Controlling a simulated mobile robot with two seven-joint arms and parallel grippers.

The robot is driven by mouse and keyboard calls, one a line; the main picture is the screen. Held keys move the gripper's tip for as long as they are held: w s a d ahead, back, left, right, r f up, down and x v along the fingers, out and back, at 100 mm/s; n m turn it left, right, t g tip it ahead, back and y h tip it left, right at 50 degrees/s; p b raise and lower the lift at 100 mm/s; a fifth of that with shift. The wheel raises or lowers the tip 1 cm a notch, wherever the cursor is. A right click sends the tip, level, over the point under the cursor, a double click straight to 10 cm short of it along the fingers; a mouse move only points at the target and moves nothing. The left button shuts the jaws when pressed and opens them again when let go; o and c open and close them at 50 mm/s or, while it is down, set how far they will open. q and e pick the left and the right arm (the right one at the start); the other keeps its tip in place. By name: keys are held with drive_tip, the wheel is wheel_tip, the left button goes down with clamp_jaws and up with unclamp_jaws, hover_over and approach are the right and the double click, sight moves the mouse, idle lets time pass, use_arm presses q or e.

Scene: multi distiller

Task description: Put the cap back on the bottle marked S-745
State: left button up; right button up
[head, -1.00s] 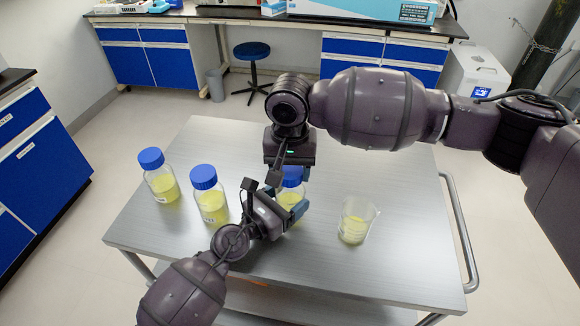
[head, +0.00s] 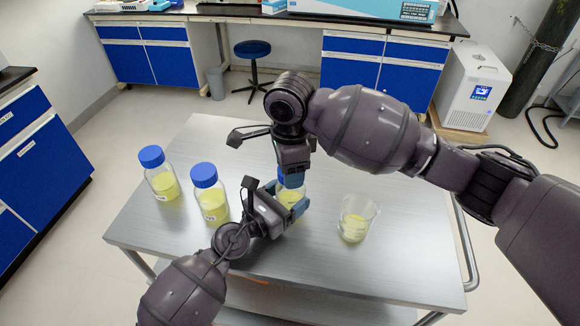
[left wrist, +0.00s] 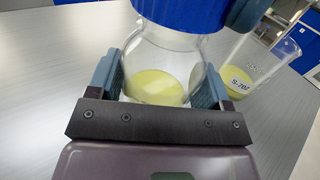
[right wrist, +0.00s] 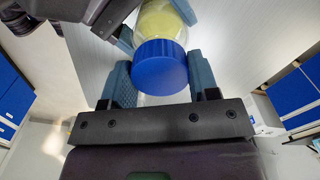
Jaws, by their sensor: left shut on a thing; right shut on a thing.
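A clear bottle with yellow liquid (left wrist: 155,85) stands between the fingers of my left gripper (head: 290,207), which is shut on its body. A blue cap (left wrist: 180,12) sits at the bottle's top. My right gripper (head: 291,178) is above the bottle, shut on the cap; the right wrist view shows the cap (right wrist: 160,68) between its fingers, with the bottle right against it. I cannot tell whether the cap is fully seated. The held bottle's label is not readable, so S-745 cannot be confirmed.
Two blue-capped bottles with yellow liquid, one far left (head: 160,178) and one nearer (head: 210,200), stand on the metal cart (head: 150,235). A beaker marked S-702 (left wrist: 245,70) stands right of the held bottle. The cart's right side is mostly clear.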

drive_tip(key=m, duration=0.5)
drive_tip(key=o, duration=0.9)
drive_tip(key=shift+r, duration=0.15)
drive_tip(key=shift+r, duration=2.1)
drive_tip(key=shift+c, duration=0.4)
